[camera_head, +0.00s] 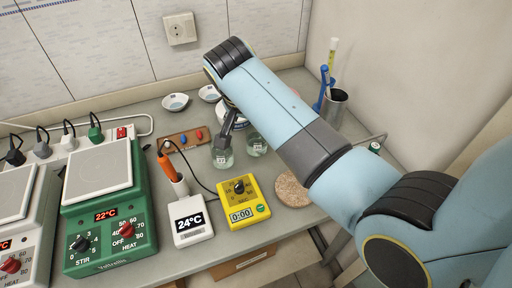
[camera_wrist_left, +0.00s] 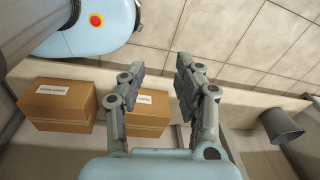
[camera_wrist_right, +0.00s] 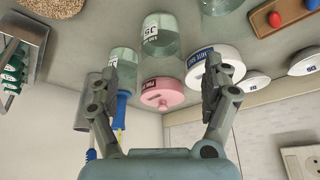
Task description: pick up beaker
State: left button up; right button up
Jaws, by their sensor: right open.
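Two clear glass beakers stand on the bench in the head view, one at the front left (camera_head: 222,157) and one behind it to the right (camera_head: 257,146). My right gripper (camera_head: 226,136) reaches down from above, just over the front-left beaker, partly overlapping it. In the right wrist view, a labelled beaker (camera_wrist_right: 160,38) lies ahead between the open, empty fingers (camera_wrist_right: 161,78), apart from them. A second beaker (camera_wrist_right: 122,62) is partly behind one finger, and another (camera_wrist_right: 220,5) is cut by the top edge. My left gripper (camera_wrist_left: 159,68) is open and empty, away from the bench.
A yellow timer (camera_head: 244,213), a thermometer unit (camera_head: 192,220) and a green stirrer hotplate (camera_head: 105,225) stand in front and left. A pink-lidded pot (camera_wrist_right: 161,93) and white-lidded pot (camera_wrist_right: 214,66) are close to my right fingers. Cardboard boxes (camera_wrist_left: 58,105) lie below the left gripper.

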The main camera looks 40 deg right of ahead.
aim_at(256, 134)
jog(key=shift+w+d+f, duration=0.15)
jog(key=shift+w+f, duration=0.05)
jog(key=shift+f, duration=0.5)
jog(key=shift+b, duration=0.35)
jog(key=shift+d+f+b, duration=0.2)
jog(key=shift+f+b, duration=0.1)
jog(key=shift+b, duration=0.25)
jog(key=b+x, duration=0.4)
jog(key=b, duration=0.1)
jog(key=shift+w+d, duration=0.1)
jog(key=shift+w, duration=0.05)
jog(key=shift+d+f+b, duration=0.1)
jog(key=shift+f+b, duration=0.05)
jog(key=shift+b, duration=0.3)
pick_arm(q)
notch_tip(256, 134, down, 8)
jog(key=w, duration=0.1)
jog(key=shift+w+f, duration=0.2)
jog(key=shift+w, duration=0.05)
pick_arm(e)
jog(key=c, duration=1.3)
pick_arm(q)
jog(key=shift+w, duration=0.1)
pick_arm(e)
jog(key=shift+c, duration=0.3)
